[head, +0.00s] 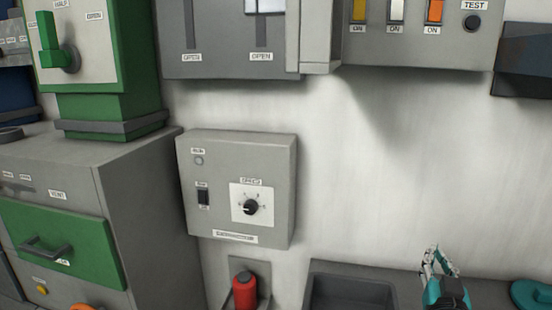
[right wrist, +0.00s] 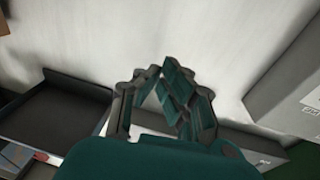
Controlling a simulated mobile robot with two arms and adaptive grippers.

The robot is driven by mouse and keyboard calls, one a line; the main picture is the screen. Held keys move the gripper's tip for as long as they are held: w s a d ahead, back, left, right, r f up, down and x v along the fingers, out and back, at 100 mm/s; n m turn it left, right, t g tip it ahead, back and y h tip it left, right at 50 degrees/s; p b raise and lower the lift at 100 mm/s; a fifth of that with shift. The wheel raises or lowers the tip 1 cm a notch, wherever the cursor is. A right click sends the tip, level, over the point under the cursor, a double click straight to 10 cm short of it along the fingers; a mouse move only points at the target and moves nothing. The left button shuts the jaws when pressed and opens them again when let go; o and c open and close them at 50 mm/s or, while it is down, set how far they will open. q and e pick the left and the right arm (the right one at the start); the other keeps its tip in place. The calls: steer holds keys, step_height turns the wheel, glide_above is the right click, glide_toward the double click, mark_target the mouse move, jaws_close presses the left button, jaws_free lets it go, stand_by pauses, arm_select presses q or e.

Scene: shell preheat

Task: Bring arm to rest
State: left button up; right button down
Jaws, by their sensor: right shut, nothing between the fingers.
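My right gripper (head: 432,258) shows at the bottom right of the head view, in front of the pale wall and beside the dark tray. Its fingers point up and hold nothing. In the right wrist view its fingertips (right wrist: 158,76) are drawn together over the teal wrist body, with the pale wall beyond. My left gripper is in neither view.
A grey control box with a dial (head: 216,150) is on the wall. A red cylinder (head: 244,291) stands below it. A dark tray (head: 350,272) lies left of my right gripper. A grey cabinet with a green drawer (head: 60,236) stands at left.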

steer(key=s+a+f+n+g+y, duration=0.2)
steer(key=s+a+f+g, duration=0.15)
steer(key=s+f, duration=0.45)
steer(key=s+a+f+n+g+y, duration=0.1)
steer(key=s+a+f+g+y, duration=0.3)
steer(key=f, duration=0.8)
steer(key=s+a+f+n+g, duration=0.2)
steer(key=s+f+g, duration=0.2)
steer(key=s, duration=0.5)
steer(key=s+a+f+n+g, duration=0.1)
steer(key=s+a+f+g, duration=0.25)
steer(key=s, duration=0.55)
step_height(320, 180, down, 26)
steer(key=g, duration=0.1)
steer(key=s+d+f, duration=0.2)
steer(key=s+f, duration=0.6)
steer(key=s+d+f+g, duration=0.1)
steer(key=s+f, duration=0.8)
steer(key=shift+s+d, duration=0.25)
steer(key=shift+d, duration=0.15)
